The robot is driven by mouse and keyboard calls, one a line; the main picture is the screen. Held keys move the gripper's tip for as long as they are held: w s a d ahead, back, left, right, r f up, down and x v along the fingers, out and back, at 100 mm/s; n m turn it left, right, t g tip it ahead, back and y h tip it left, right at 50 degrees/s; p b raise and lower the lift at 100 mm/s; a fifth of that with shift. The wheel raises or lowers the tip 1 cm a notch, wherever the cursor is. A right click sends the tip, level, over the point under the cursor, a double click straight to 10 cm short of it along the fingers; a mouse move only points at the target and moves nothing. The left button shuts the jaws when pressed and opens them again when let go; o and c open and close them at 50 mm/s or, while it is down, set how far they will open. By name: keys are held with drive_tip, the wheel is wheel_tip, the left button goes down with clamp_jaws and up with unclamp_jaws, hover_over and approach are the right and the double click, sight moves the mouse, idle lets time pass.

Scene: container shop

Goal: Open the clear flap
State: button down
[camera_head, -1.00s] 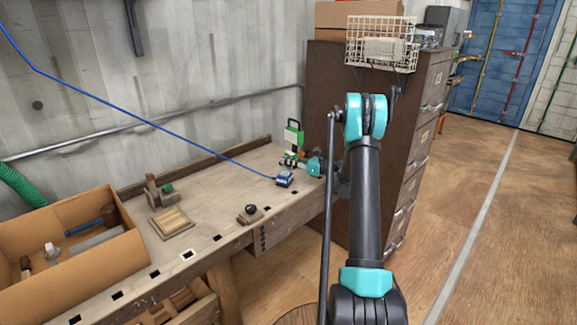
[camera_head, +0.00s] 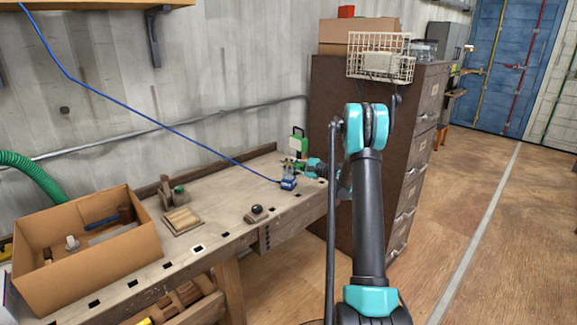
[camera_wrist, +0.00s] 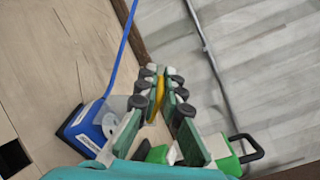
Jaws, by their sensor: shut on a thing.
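My gripper (camera_wrist: 160,82) has its green fingers drawn close together on a thin yellow piece (camera_wrist: 158,97). In the head view my gripper (camera_head: 305,164) is low over the far right end of the workbench. A blue box (camera_wrist: 92,124) with a blue cable stands just left of the fingers; it also shows in the head view (camera_head: 288,184). A pale, see-through part (camera_wrist: 116,107) shows on the box beside the left finger. I cannot tell whether this is the clear flap, or whether the yellow piece belongs to it.
A green case (camera_wrist: 222,155) with a black handle stands right of the fingers. The workbench (camera_head: 225,200) also bears a cardboard box (camera_head: 95,262), a wooden block (camera_head: 183,220) and a small dark-knobbed part (camera_head: 255,211). A brown cabinet (camera_head: 345,105) stands right of the bench.

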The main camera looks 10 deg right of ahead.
drive_tip(key=s+a+f+n, duration=0.2)
drive_tip(key=s+a+n, duration=0.1)
drive_tip(key=s+n, duration=0.2)
drive_tip(key=shift+n, duration=1.4)
drive_tip(key=shift+s, duration=0.1)
drive_tip(key=c, duration=1.7)
unclamp_jaws()
drive_tip(key=shift+s, duration=0.1)
drive_tip(key=v, duration=1.2)
